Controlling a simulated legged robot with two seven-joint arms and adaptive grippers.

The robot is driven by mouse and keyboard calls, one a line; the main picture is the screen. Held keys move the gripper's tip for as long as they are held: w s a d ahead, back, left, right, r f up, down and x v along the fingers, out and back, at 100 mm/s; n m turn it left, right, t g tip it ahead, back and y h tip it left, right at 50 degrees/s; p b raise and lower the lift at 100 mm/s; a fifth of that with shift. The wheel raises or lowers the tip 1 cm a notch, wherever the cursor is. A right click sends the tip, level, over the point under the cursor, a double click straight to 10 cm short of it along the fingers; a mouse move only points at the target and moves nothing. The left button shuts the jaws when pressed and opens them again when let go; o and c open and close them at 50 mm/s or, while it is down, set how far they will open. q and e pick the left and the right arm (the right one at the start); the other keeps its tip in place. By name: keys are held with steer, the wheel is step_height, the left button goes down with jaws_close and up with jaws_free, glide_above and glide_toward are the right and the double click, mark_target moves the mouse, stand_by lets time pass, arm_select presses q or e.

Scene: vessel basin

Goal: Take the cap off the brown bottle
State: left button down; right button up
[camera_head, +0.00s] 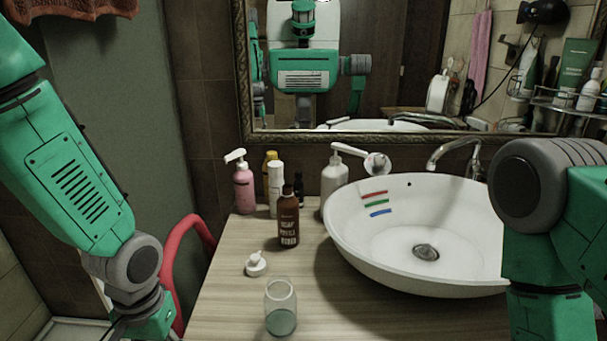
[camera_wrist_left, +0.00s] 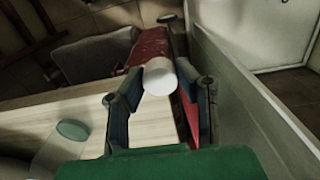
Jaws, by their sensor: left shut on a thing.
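The brown bottle (camera_head: 288,226) stands upright on the wooden counter with pale lettering on its front. Its narrow top (camera_head: 287,190) looks dark; I cannot make out whether that is a cap. My left gripper (camera_wrist_left: 160,92) is shut on a white, round-ended cylinder (camera_wrist_left: 159,76), seen between its fingers in the left wrist view. What this white thing is I cannot tell. In the head view my left arm drops past the bottom left edge, so its gripper is hidden there. The brown bottle does not show in the left wrist view. My right gripper is out of view.
A pink pump bottle (camera_head: 244,188) and a white pump bottle (camera_head: 334,180) stand behind. The white basin (camera_head: 350,235) is to the right.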

arm_select(q)
step_height(320, 180, down, 3)
steer(key=shift+f+b, duration=0.1)
steer(key=shift+b, duration=0.95)
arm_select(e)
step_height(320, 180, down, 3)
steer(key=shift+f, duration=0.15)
arm_select(q)
steer(key=shift+d, duration=0.1)
